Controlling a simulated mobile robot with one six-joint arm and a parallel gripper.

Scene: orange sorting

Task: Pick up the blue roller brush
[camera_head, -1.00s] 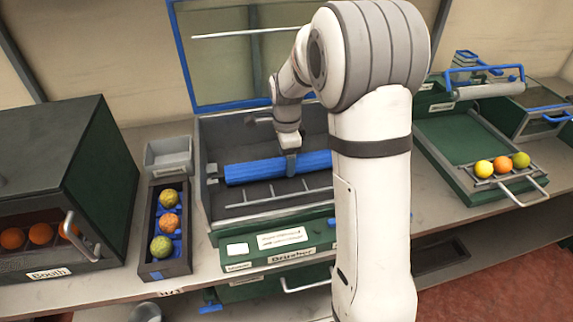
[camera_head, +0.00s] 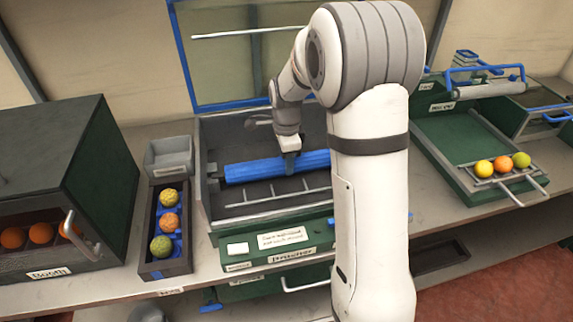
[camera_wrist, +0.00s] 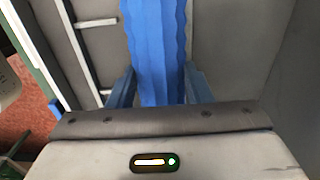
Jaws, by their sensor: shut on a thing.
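The blue roller brush (camera_head: 255,170) lies lengthwise across the open brusher box (camera_head: 215,218) in the head view. My arm hides part of its right end. My gripper (camera_head: 289,160) is over the brush near its middle, with its fingers around it. In the wrist view the ribbed blue brush (camera_wrist: 155,50) runs between the two blue-grey fingers of my gripper (camera_wrist: 157,88), which are shut on it. I cannot tell whether the brush is lifted clear of its seat.
The box's raised clear lid with a blue frame (camera_head: 182,60) stands behind. A tray with citrus fruit (camera_head: 150,262) and a grey bin (camera_head: 168,157) are left. A dark green booth (camera_head: 75,170) stands farther left. A green station (camera_head: 440,150) with fruit is right.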

